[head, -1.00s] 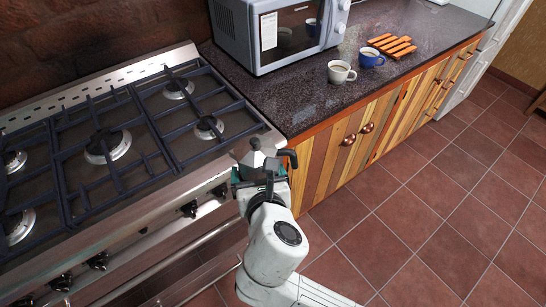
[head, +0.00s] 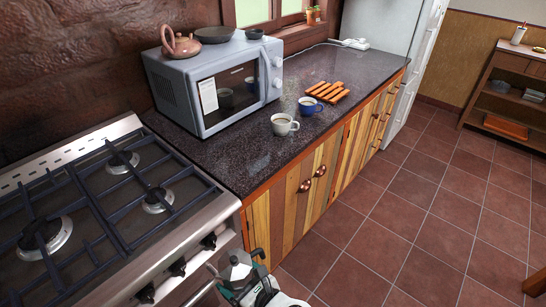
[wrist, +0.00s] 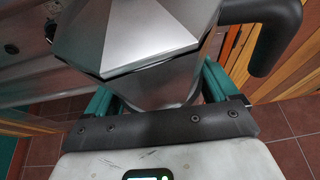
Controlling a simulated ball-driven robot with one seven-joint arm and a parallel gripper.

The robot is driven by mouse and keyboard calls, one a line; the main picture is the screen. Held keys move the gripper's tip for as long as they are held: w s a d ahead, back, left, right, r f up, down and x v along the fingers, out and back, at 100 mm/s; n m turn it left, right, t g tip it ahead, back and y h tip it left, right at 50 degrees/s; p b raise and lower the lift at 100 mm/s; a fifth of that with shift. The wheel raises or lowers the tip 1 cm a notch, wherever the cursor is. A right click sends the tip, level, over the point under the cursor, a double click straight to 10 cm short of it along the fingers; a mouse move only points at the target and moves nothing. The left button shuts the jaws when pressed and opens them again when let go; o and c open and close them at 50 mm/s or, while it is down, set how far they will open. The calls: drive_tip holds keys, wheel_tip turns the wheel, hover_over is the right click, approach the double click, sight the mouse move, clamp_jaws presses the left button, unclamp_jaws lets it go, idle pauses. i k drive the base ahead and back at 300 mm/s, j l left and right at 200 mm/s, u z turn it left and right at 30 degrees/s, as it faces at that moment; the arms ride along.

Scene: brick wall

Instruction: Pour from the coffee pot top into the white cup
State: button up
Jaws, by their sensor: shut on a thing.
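The coffee pot top (head: 240,266) is a silver faceted moka pot part with a dark handle, low in the head view in front of the stove's right end. My gripper (head: 243,288) is shut on it. In the wrist view the silver pot (wrist: 140,35) sits between the green fingers, its black handle (wrist: 275,35) to the right. The white cup (head: 283,125) stands upright on the dark counter near its front edge, with something light-coloured inside. The pot is well apart from the cup, lower and nearer to me.
A blue cup (head: 309,106) stands just behind the white cup, beside a wooden rack (head: 328,92). A microwave (head: 215,80) stands behind and left of the cups. The stove (head: 90,200) is at left. The counter (head: 235,160) in front of the microwave is bare.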

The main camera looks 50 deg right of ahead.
sight(285, 126)
drive_tip(key=l+z, duration=0.25)
drive_tip(key=z, duration=0.2)
drive_tip(key=i+l+z, duration=0.1)
drive_tip(key=z, duration=0.35)
drive_tip(key=l, duration=0.1)
